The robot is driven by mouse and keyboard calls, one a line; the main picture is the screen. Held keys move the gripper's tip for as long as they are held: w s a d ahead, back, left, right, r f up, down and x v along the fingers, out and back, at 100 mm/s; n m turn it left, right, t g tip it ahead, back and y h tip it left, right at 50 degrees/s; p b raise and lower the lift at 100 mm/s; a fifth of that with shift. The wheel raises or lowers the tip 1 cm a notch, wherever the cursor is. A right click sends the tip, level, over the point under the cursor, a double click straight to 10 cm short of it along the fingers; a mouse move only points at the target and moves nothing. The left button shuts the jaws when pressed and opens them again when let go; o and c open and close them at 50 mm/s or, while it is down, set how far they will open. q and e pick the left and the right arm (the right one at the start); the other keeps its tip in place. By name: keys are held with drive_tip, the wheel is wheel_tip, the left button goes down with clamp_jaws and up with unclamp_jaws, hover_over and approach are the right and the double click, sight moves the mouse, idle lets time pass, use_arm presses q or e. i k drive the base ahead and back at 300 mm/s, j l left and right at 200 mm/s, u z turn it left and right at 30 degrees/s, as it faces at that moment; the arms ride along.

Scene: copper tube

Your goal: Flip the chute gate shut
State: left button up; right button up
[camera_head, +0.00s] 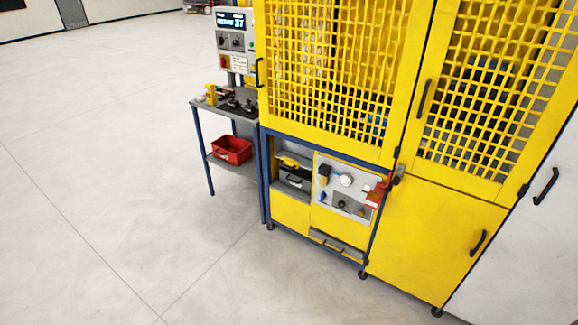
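Neither of my grippers nor my arms shows in the head view. No part stands out clearly as the chute gate. A dark opening low in the yellow machine holds a small yellow part (289,162) above a grey box-like part with a dark handle (294,179). I cannot tell whether either belongs to the chute or its gate. Right of the opening is a grey panel (341,188) with a round gauge (346,181) and a red part (377,192) at its right edge.
Yellow mesh doors (330,70) stand above the panel. Left of the machine is a blue-legged side table (203,104) with a red bin (232,150) on its lower shelf. A control box (232,32) with a display stands behind. The grey floor (110,190) at left is clear.

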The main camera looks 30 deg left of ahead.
sight(291, 160)
drive_tip(key=i+j, duration=0.2)
drive_tip(key=j, duration=0.2)
drive_tip(key=i+j+z, duration=0.1)
drive_tip(key=j, duration=0.25)
drive_tip(key=i+j, duration=0.25)
drive_tip(key=j, duration=0.15)
drive_tip(key=i+j+z, duration=0.15)
drive_tip(key=j, duration=0.25)
drive_tip(key=i+j, duration=0.15)
drive_tip(key=j, duration=0.25)
drive_tip(key=i+j+z, duration=0.1)
drive_tip(key=j, duration=0.3)
drive_tip(key=i+j, duration=0.2)
drive_tip(key=j, duration=0.2)
drive_tip(key=i+j+z, duration=0.1)
drive_tip(key=j, duration=0.35)
